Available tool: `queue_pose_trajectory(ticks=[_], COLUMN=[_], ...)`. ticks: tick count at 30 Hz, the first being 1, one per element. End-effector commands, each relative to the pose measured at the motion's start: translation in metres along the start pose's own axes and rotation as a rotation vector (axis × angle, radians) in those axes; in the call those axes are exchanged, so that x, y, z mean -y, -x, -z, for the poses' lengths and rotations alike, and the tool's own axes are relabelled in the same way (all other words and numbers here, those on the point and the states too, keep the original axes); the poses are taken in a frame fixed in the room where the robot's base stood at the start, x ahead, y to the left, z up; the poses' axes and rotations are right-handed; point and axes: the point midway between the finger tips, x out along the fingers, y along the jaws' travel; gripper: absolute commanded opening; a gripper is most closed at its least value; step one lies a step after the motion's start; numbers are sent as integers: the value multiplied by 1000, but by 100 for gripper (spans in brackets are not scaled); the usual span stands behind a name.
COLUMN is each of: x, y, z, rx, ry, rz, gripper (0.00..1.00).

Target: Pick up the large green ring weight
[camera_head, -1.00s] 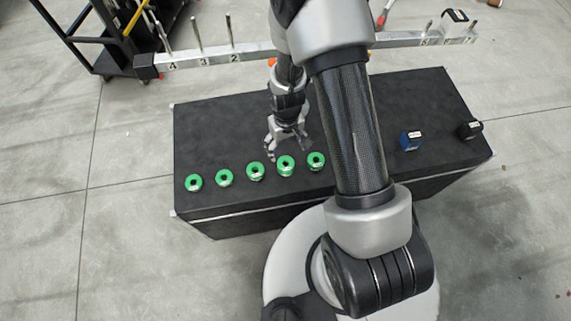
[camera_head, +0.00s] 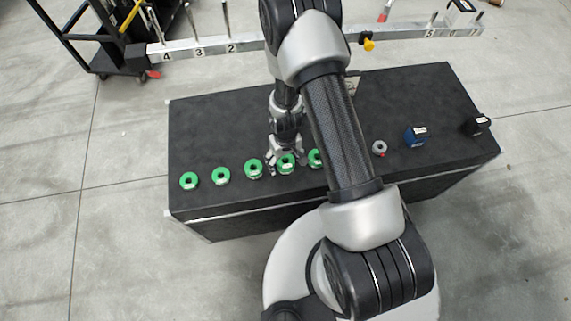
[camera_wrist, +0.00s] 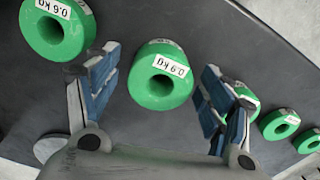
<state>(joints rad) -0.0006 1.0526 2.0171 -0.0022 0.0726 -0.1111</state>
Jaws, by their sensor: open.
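Several green ring weights stand in a row along the near edge of the black table (camera_head: 400,110). My gripper (camera_head: 286,163) is at the fourth green ring (camera_head: 286,167) from the left. In the wrist view, my open gripper (camera_wrist: 160,88) has its blue-padded fingers on either side of a green ring labelled 0.9 KG (camera_wrist: 160,88), with gaps on both sides. A green ring labelled 0.6 KG (camera_wrist: 45,40) lies to the left of the fingers. More green rings lie to the right, one partly hidden by the right finger.
A grey ring (camera_head: 379,149), a blue weight (camera_head: 416,137) and a black weight (camera_head: 476,126) stand on the table's right side. A numbered metal rail with pegs (camera_head: 205,50) crosses behind the table. The table's back left is clear.

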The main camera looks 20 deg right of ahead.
Motion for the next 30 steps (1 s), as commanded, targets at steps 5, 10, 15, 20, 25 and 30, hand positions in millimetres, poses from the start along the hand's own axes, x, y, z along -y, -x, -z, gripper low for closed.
queue_pose_trajectory(ticks=[5,10,15,20,25,30], x=[0,0,0,0,0,0], y=[1,1,1,1,1,1], z=[0,0,0,0,0,0], rx=[-1,-1,-1,-1,-1,-1], ry=[0,0,0,0,0,0], rz=[0,0,0,0,0,0], gripper=[74,63,52,41,30,19])
